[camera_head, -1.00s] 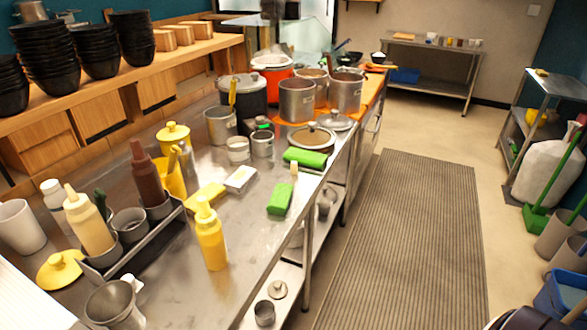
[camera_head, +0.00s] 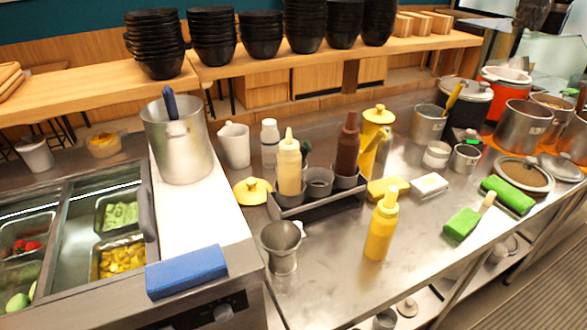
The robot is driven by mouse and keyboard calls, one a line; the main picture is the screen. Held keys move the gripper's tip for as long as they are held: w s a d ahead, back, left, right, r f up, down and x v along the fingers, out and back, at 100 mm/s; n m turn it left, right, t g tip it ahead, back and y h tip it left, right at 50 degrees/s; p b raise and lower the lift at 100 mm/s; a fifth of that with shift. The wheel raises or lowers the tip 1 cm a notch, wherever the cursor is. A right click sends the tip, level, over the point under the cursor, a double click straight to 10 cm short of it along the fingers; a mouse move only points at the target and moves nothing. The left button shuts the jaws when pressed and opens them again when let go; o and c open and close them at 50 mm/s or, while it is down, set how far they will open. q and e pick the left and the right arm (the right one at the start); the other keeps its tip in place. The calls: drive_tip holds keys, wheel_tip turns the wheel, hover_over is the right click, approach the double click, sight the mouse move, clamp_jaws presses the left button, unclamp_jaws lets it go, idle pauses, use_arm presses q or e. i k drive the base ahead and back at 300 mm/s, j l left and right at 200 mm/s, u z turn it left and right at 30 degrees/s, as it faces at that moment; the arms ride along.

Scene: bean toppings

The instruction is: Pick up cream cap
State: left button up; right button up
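A round yellow cap (camera_head: 253,191) with a small knob on top lies on the steel counter, left of the bottle rack. It is the only loose cap on this part of the counter; I cannot tell for certain that it is the cream cap. A cream-coloured squeeze bottle (camera_head: 289,167) with a pointed nozzle stands upright in the rack just right of it. A yellow pot (camera_head: 376,135) farther back has a similar yellow lid on it. Neither of my grippers is in view.
A steel cup (camera_head: 282,246) stands in front of the yellow cap. The dark rack (camera_head: 320,202) is close on its right, and a white cup (camera_head: 234,146) is behind. A large steel pot (camera_head: 178,140) and blue sponge (camera_head: 187,271) are left. A yellow squeeze bottle (camera_head: 381,228) stands right.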

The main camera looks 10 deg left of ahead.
sight(488, 201)
drive_tip(key=l+z, duration=0.15)
drive_tip(key=z, duration=1.3)
